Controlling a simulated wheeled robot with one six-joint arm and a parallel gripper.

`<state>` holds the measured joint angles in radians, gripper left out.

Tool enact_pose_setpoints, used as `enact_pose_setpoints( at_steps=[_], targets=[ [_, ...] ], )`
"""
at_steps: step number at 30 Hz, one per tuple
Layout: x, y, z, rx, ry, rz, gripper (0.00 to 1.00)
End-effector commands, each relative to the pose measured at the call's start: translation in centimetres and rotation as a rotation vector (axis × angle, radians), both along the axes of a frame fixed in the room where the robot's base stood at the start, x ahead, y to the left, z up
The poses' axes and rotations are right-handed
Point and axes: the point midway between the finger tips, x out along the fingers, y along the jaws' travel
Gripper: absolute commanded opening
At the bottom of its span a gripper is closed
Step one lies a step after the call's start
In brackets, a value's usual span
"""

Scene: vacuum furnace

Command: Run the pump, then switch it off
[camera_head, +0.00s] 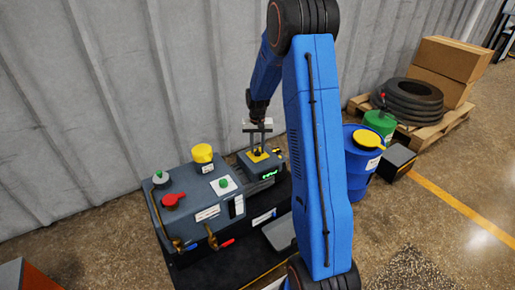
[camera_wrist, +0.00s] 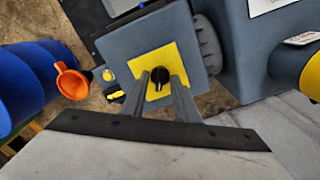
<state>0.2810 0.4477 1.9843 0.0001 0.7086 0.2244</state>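The pump machine (camera_head: 215,205) is a dark grey unit by the wall. At its right end a box (camera_head: 256,168) has a yellow plate with a black knob, and a green lit display (camera_head: 267,175) on its front. My gripper (camera_head: 258,151) points down over this plate. In the wrist view the black knob (camera_wrist: 160,76) lies between my two fingertips (camera_wrist: 161,80), on the yellow plate (camera_wrist: 144,64). The fingers stand apart on either side, with yellow seen between finger and knob. I see no clear contact.
The machine also has a green button (camera_head: 224,182), a red handle (camera_head: 172,200) and a yellow cap (camera_head: 203,153).

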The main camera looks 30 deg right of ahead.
Motion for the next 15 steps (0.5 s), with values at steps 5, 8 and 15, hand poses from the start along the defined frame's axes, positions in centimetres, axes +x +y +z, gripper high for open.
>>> enact_pose_setpoints(
  at_steps=[5, 8, 15],
  targets=[
    [0.0, 0.0, 0.0, 0.0, 0.0, 0.001, 0.27],
    [0.0, 0.0, 0.3, 0.0, 0.0, 0.001, 0.27],
    [0.0, 0.0, 3.5, -0.001, -0.002, 0.001, 0.27]
  ],
)
